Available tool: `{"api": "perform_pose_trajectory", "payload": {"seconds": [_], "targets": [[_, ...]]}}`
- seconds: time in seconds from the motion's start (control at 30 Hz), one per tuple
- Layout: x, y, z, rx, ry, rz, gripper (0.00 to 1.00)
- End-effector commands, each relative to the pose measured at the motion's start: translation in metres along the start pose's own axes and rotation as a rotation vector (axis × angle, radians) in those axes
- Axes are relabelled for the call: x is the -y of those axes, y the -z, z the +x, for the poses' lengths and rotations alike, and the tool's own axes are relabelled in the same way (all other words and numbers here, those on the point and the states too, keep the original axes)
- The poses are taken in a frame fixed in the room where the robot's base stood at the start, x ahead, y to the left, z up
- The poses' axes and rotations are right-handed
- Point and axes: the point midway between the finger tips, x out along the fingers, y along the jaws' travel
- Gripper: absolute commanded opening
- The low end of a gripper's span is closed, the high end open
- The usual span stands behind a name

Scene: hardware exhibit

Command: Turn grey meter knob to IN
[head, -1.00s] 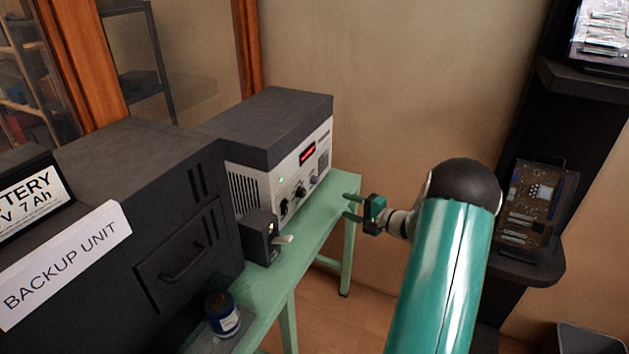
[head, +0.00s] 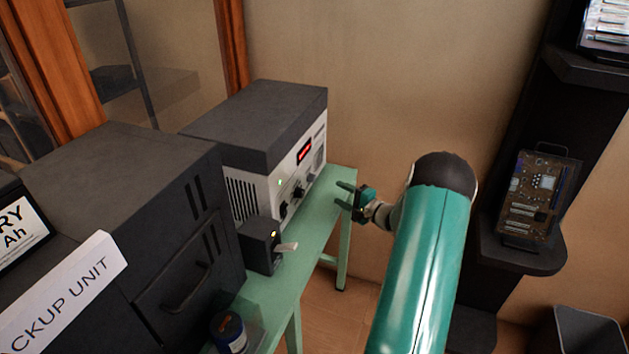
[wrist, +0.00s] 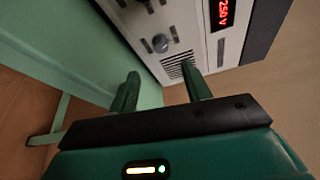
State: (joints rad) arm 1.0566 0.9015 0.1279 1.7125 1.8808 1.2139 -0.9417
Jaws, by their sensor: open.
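The meter is a box with a dark top and a pale front (head: 308,160), standing on the green bench in the head view. Its red display (head: 304,151) is lit.
A dark small box (head: 258,246) with a pale lever stands on the bench (head: 318,230) before the meter. A large dark backup unit (head: 130,215) is at left, a blue jar (head: 229,333) near its foot. Dark shelves (head: 520,255) stand at right. Bare wall lies behind my gripper.

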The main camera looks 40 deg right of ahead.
Motion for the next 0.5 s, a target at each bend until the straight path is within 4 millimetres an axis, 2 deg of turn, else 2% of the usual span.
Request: {"api": "perform_pose_trajectory", "payload": {"seconds": [0.5], "targets": [[0.000,0.002,0.099,0.001,0.000,-0.002,0.48]]}}
